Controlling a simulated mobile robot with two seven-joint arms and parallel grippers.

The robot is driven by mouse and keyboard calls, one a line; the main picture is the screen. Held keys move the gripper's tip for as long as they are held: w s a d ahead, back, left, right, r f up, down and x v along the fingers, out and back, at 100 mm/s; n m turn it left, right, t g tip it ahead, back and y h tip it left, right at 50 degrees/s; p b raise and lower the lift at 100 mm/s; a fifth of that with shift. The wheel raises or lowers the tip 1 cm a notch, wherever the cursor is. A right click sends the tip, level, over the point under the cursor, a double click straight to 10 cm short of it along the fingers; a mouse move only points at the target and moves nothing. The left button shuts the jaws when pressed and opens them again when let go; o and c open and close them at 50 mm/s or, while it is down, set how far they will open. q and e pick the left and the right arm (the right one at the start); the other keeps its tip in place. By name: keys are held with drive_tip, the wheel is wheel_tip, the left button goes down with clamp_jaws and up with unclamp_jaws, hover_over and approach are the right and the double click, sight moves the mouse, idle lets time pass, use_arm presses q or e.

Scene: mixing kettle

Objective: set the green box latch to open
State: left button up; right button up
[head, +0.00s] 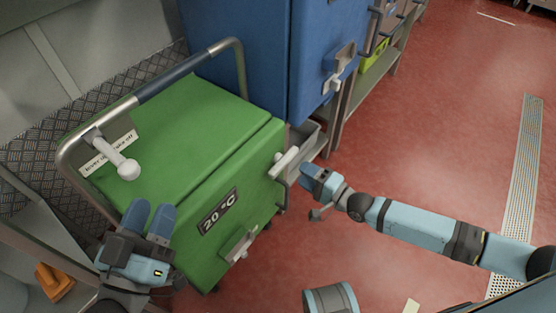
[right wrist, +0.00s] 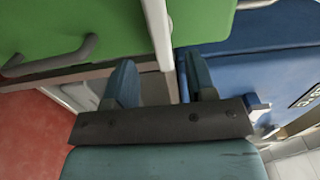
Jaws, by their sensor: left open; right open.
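The green box (head: 180,130) stands at the left with a "20 °C" label on its front. A pale latch-like lever on a grey plate (head: 240,246) is low on that front; a second pale bar (head: 284,162) is at its upper right edge. I cannot tell which is the latch. My left gripper (head: 148,212) is open, over the box's near left side.
A white knobbed lever (head: 125,165) stands on the box top inside a metal rail (head: 165,80). A blue box (head: 290,50) stands behind, with its own pale lever (head: 332,82). Red floor (head: 440,110) at the right is mostly clear. An orange object (head: 55,280) lies lower left.

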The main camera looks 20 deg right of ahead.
sight(287, 164)
drive_tip(key=b+x, duration=0.1)
drive_tip(key=x, duration=0.4)
drive_tip(key=shift+w, duration=0.1)
use_arm(q)
wheel_tip(287, 164, down, 3)
drive_tip(key=shift+w+d+r+g, duration=0.1)
drive_tip(key=shift+w+r+g, duration=0.1)
drive_tip(key=shift+g, duration=0.3)
use_arm(e)
drive_tip(key=shift+w+a, duration=0.1)
drive_tip(key=shift+a, duration=0.05)
use_arm(q)
drive_tip(key=shift+s+r, duration=0.1)
use_arm(e)
drive_tip(key=shift+w+a, duration=0.1)
drive_tip(key=shift+w, duration=0.05)
use_arm(q)
drive_tip(key=shift+f+b, duration=0.45)
use_arm(e)
drive_tip(key=shift+x, duration=0.8)
